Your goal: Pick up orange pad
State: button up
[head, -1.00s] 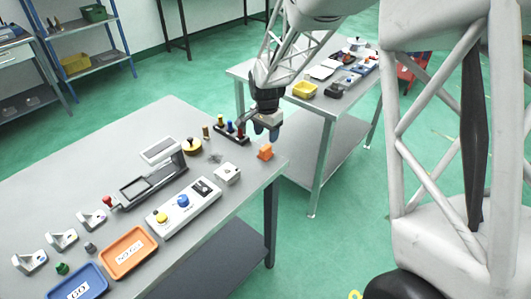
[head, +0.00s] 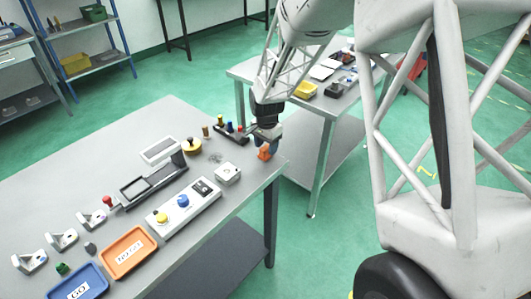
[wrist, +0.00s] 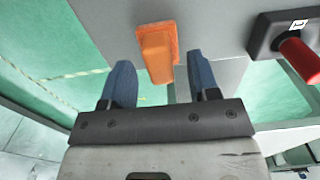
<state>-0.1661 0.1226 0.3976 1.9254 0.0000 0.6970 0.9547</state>
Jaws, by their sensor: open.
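The orange pad (head: 264,153) is a small block near the right edge of the grey table. In the wrist view the orange pad (wrist: 158,50) lies just ahead of the gap between my fingertips, close to the table's edge. My gripper (head: 268,140) is right above the pad in the head view and partly covers it. I cannot tell whether a finger touches the pad.
A black rack with coloured pegs (head: 232,133) stands left of my gripper; its red knob (wrist: 300,60) shows in the wrist view. A white box (head: 228,173) and a control panel (head: 184,207) lie nearer the front. An orange tray (head: 128,252) stands at front left.

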jog(key=shift+f, duration=0.8)
grip_shut()
jog(key=shift+r, duration=0.85)
notch_tip(320, 180, up, 2)
jog(key=shift+r, duration=0.1)
jog(key=s+d+r, duration=0.1)
jog(key=s+d, duration=0.1)
jog(key=s, duration=1.3)
jog(key=shift+s+d, duration=0.3)
jog(key=shift+s, duration=0.1)
jog(key=shift+r, duration=0.1)
